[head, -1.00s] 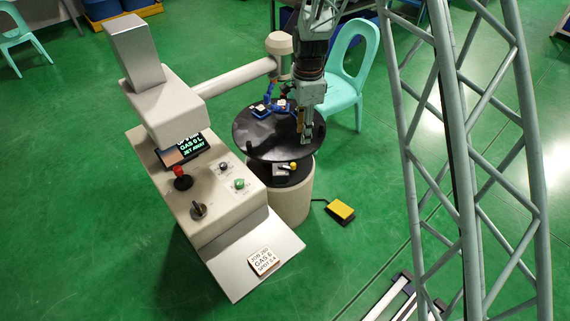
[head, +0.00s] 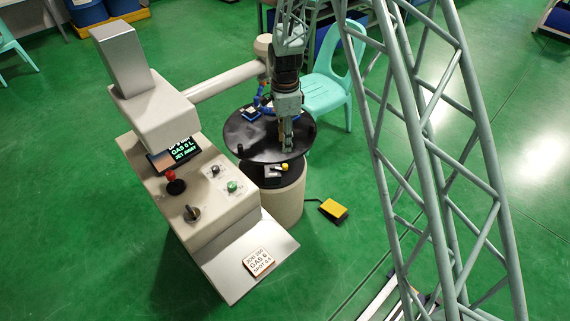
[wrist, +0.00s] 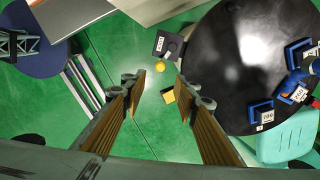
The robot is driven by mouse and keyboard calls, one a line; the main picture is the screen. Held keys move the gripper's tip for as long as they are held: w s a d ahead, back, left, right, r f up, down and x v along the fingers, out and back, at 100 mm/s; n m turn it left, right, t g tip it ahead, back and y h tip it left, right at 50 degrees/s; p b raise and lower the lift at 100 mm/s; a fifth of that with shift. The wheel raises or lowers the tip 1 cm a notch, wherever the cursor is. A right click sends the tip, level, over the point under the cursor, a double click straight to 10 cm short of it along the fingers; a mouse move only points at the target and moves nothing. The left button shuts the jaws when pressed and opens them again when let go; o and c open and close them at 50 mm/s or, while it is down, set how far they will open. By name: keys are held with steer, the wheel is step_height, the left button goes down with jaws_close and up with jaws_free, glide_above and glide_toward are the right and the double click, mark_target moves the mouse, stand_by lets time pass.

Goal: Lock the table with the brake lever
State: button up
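The brake lever shows as a small yellow knob (head: 284,168) by a pale label plate (head: 271,171), on the base below the front rim of the black round table (head: 238,131). In the wrist view the knob (wrist: 160,66) lies ahead of and between my fingertips, apart from them, with the label plate beside it. The round table (wrist: 232,62) fills the right of that view. My gripper (wrist: 157,84) is open and empty; its two fingers stand wide apart. In the head view my gripper (head: 287,147) points down over the table's front right part, above the lever.
A yellow foot pedal (head: 333,209) lies on the floor right of the base. The control console (head: 205,190) stands left of the table. Blue holders (head: 250,113) sit toward the table's back. A turquoise chair (head: 328,92) stands behind right.

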mark_target(285, 164)
steer(key=shift+f, duration=6.6)
steer(key=c, duration=0.9)
